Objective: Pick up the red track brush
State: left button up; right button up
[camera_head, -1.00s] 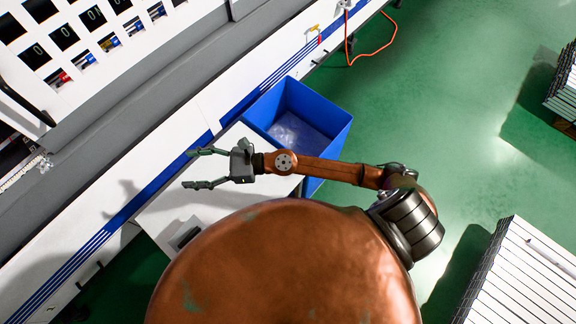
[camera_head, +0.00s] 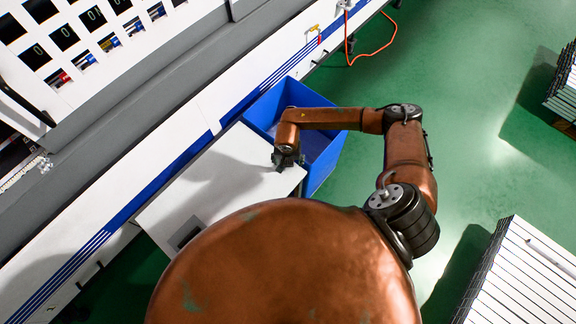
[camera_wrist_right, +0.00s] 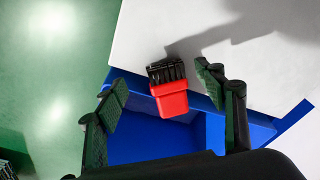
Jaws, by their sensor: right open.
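The red track brush (camera_wrist_right: 171,90) shows in the right wrist view, with a red body and dark bristles. It lies at the edge of the white tabletop (camera_wrist_right: 175,35), beside the blue bin (camera_wrist_right: 150,145). My right gripper (camera_wrist_right: 162,90) is open, and the brush appears between its two fingers in that view, not gripped. In the head view my right gripper (camera_head: 288,161) points down over the right end of the white tabletop (camera_head: 225,165). The brush is hidden there. My left gripper is not in view.
The blue bin (camera_head: 333,160) stands against the tabletop's right end. A long white machine (camera_head: 130,155) with blue stripes runs along the left. An orange cable (camera_head: 375,52) lies at the top. White stacked profiles (camera_head: 520,275) are at lower right. Green floor (camera_head: 470,110) is clear between.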

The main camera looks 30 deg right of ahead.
aim_at(288, 165)
jog(key=f, duration=0.5)
jog(key=shift+w+d+f+p, duration=0.15)
jog(key=shift+w+d+p, duration=0.15)
jog(key=shift+w+p, duration=0.05)
jog(key=c, duration=1.2)
jog(key=shift+c, duration=0.2)
jog(key=shift+r, duration=0.55)
jog(key=shift+c, duration=0.7)
notch_tip(288, 165, up, 2)
jog(key=shift+r+b, duration=0.2)
jog(key=shift+b, duration=0.2)
jog(key=s+a+r+b, duration=0.1)
jog(key=s+a+r, duration=0.6)
jog(key=s, duration=0.5)
notch_tip(288, 165, up, 3)
jog(key=shift+a+f, duration=0.15)
jog(key=shift+f, duration=0.05)
